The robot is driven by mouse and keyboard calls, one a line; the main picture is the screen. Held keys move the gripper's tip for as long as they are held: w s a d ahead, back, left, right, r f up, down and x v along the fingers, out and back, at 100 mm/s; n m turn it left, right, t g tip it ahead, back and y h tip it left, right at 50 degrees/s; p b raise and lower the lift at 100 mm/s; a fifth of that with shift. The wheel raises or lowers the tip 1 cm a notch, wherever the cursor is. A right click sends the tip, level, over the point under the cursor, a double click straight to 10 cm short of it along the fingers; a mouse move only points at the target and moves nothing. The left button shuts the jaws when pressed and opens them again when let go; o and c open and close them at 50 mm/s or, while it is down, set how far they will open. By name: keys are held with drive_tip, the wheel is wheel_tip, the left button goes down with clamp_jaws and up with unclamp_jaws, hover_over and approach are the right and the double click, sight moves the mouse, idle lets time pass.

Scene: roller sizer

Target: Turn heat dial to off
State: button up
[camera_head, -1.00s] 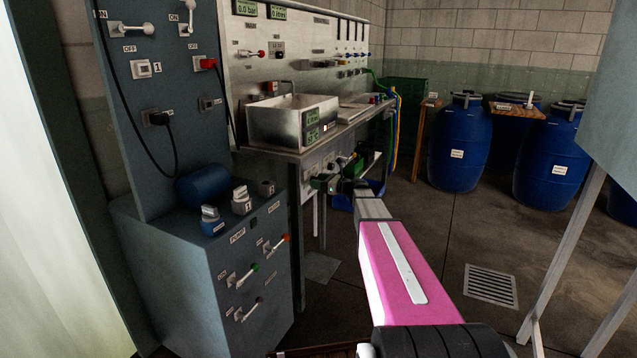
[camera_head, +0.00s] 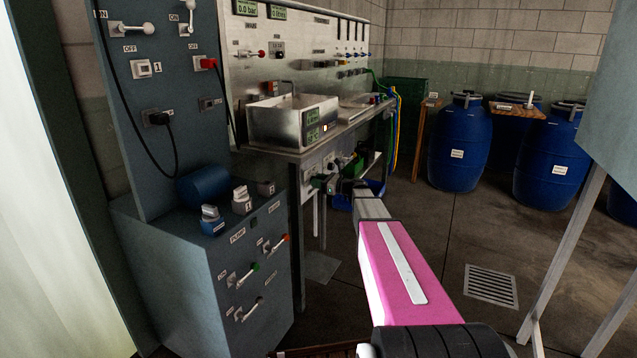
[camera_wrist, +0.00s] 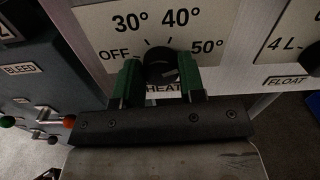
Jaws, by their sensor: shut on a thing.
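The heat dial (camera_wrist: 160,68) is a round black knob on a pale panel (camera_wrist: 100,22) in the wrist view. Marks for OFF, 30°, 40° and 50° fan out around it, with OFF (camera_wrist: 115,54) at the left and a HEAT label below, partly hidden. My gripper (camera_wrist: 160,82) has green fingers, one on each side of the dial, and is shut on it. I cannot tell which mark the dial points to. In the head view my gripper (camera_head: 326,183) is small and dark at the panel under the steel bench, and the dial is not clear there.
A FLOAT knob (camera_wrist: 312,58) sits to the right of the dial. At the left, a grey cabinet (camera_wrist: 22,75) carries a BLEED label and levers with red and green ends. The steel bench (camera_head: 330,135) stands above my gripper. Blue barrels (camera_head: 460,145) stand farther back.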

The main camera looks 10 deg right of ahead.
drive_tip(key=n, duration=2.8)
drive_tip(key=shift+s+f+n, duration=0.15)
drive_tip(key=shift+f+n, duration=0.2)
drive_tip(key=shift+n, duration=0.05)
idle(0.3)
drive_tip(key=o, duration=0.9)
drive_tip(key=shift+o, duration=0.2)
drive_tip(key=v, duration=1)
drive_tip(key=shift+s+d, duration=0.2)
drive_tip(key=shift+d, duration=0.1)
